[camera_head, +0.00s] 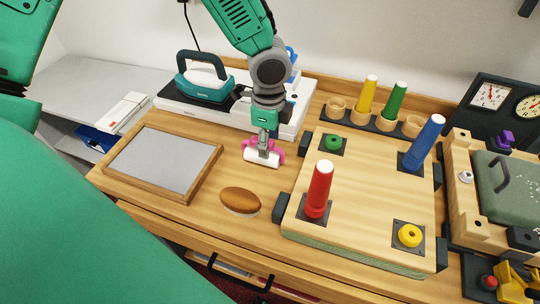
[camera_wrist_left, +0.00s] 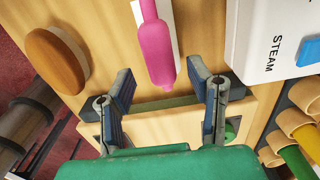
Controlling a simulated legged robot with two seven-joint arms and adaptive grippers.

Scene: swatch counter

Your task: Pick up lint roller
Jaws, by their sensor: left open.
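The lint roller has a white roll (camera_head: 260,158) and a pink handle (camera_wrist_left: 158,48). It lies on the wooden counter left of the peg board in the head view. My left gripper (camera_head: 263,142) points down over it and hides part of it. In the left wrist view the open fingers (camera_wrist_left: 160,76) stand either side of the handle's end, with a gap on both sides. Nothing is held. My right gripper is not in view.
A brown oval brush (camera_head: 240,200) lies in front of the roller. A framed grey panel (camera_head: 163,160) is at left, and a steam iron (camera_head: 205,85) on its base is behind. The peg board (camera_head: 365,215) with a red peg (camera_head: 319,190) stands close at right.

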